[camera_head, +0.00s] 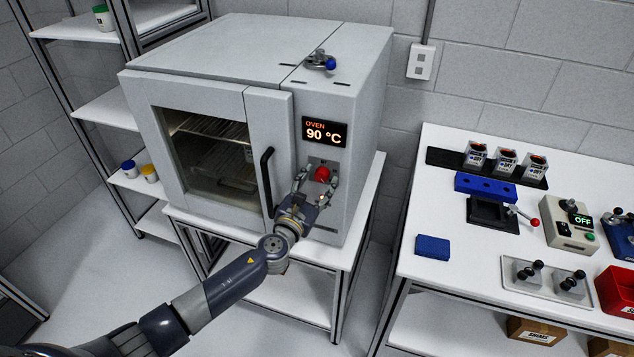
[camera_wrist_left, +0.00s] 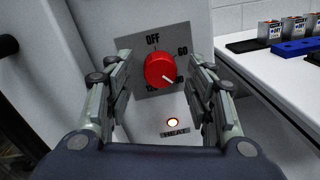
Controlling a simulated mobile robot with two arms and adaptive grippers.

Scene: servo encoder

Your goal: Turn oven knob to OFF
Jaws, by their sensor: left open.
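The oven (camera_head: 215,120) stands on a white table, and its display (camera_head: 324,132) reads 90 °C. The red knob (camera_head: 322,174) is on the oven's front panel under the display. In the left wrist view the knob (camera_wrist_left: 160,70) has a white pointer aimed to the lower right, between the 60 mark and the bottom marks; OFF is at the top. My left gripper (camera_head: 315,182) is open in front of the knob, with its fingers (camera_wrist_left: 163,88) on either side of it and a gap to each. The HEAT lamp (camera_wrist_left: 172,122) glows below the knob. My right gripper is not in view.
The oven door handle (camera_head: 267,180) stands out just left of my left gripper. To the right, a white workbench (camera_head: 420,205) holds a blue block (camera_head: 433,247), cans and control boxes.

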